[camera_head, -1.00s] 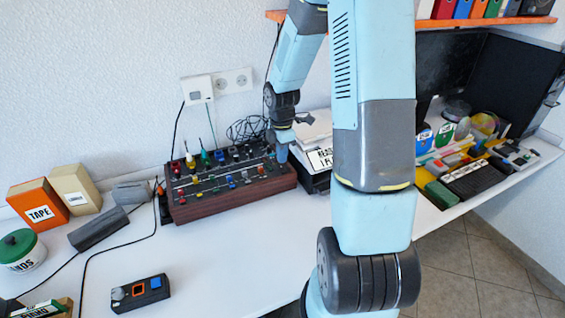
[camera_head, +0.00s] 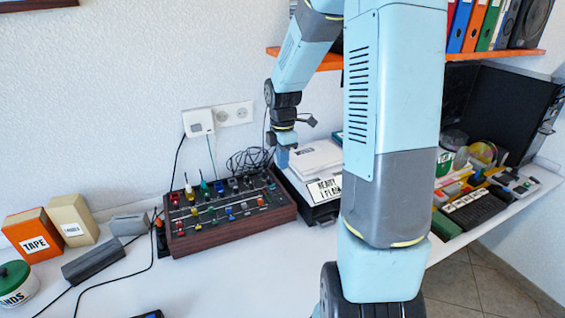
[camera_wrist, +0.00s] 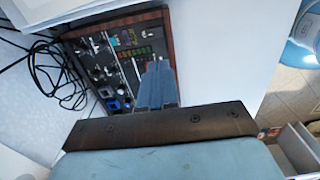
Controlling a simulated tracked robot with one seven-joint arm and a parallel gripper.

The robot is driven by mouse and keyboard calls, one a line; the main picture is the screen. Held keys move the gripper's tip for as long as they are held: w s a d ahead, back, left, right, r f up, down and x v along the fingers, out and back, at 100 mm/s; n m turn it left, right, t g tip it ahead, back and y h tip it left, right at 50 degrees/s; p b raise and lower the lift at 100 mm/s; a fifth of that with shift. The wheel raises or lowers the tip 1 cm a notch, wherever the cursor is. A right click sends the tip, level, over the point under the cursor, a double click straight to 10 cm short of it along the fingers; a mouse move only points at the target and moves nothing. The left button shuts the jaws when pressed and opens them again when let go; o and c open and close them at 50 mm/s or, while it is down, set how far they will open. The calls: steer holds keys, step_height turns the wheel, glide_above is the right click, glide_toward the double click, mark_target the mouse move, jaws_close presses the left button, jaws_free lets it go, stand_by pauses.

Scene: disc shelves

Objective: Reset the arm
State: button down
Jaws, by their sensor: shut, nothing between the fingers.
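My gripper (camera_head: 282,157) is at the end of my light-blue arm, above the right back edge of the wood-sided control panel (camera_head: 228,238). In the wrist view, the fingers of my gripper (camera_wrist: 157,72) are shut together with nothing between them, and the control panel (camera_wrist: 172,30) lies beyond them. The panel has several coloured knobs and sliders. My arm's large links cover part of the desk's right side in the head view.
Papers and a boxed device with a lettered sign (camera_head: 324,189) sit right of the panel. An orange tape box (camera_head: 33,240) stands at left. An orange shelf (camera_head: 510,54) with binders hangs at upper right.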

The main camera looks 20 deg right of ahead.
steer(key=s+a+r+m+t, duration=0.2)
steer(key=s+a+r+m, duration=0.1)
steer(key=s+r+m, duration=0.6)
steer(key=s+a+r+m+t, duration=0.2)
steer(key=s+r+m, duration=0.7)
steer(key=s, duration=0.5)
steer(key=shift+s+a+r+t, duration=0.25)
steer(key=shift+a+r+t, duration=0.15)
steer(key=shift+r+t, duration=0.4)
